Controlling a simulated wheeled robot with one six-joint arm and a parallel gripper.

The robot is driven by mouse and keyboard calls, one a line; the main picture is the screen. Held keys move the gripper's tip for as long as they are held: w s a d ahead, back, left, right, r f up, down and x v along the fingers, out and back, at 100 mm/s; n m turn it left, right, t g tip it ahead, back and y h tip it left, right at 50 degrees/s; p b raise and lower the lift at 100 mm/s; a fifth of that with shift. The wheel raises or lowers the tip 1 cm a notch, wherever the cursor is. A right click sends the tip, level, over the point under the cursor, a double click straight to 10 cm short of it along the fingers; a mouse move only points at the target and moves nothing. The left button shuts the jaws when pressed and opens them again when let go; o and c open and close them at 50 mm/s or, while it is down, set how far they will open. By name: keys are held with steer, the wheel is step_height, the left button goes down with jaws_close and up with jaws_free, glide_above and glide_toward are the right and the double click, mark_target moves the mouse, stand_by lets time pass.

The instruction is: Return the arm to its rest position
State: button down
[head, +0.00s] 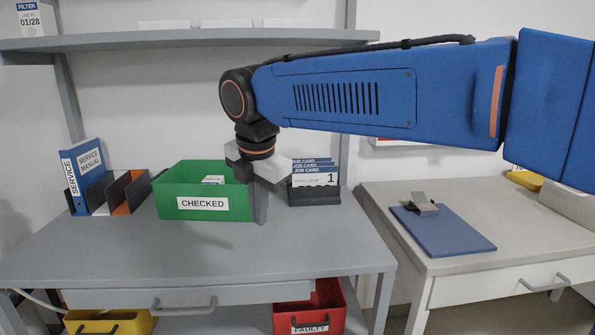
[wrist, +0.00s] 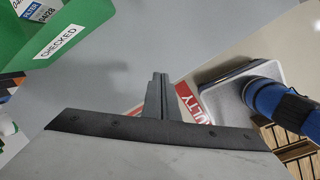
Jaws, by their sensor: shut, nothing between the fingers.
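My arm reaches in from the right in the head view, over the grey bench. Its wrist hangs down at the end, and my gripper (head: 262,215) points downward at the front right corner of the green CHECKED bin (head: 177,208). In the wrist view my gripper's fingers (wrist: 160,80) are together with nothing between them. The green bin (wrist: 18,40) shows at the upper left there, apart from the fingers. I cannot tell from the head view whether the gripper touches the bin.
A job card holder (head: 315,195) stands right of the gripper. A service manual (head: 83,178) and file rack stand at the left. A shelf (head: 200,38) runs above. A blue clipboard (head: 450,230) lies on the right table. A red FAULTY bin (head: 310,313) sits below the bench.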

steer(key=s+d+f+m, duration=0.25)
steer(key=d+m, duration=0.35)
steer(key=d, duration=0.5)
steer(key=s+d+f+m, duration=0.25)
steer(key=d+m, duration=0.45)
steer(key=d, duration=0.5)
steer(key=s+d+f+m+t, duration=0.1)
steer(key=s+d+f+m, duration=1.2)
steer(key=d+m, duration=0.1)
steer(key=shift+s+m+t+h, duration=0.2)
steer(key=shift+m+t+h, duration=0.15)
steer(key=shift+m, duration=0.35)
steer(key=shift+f, duration=0.1)
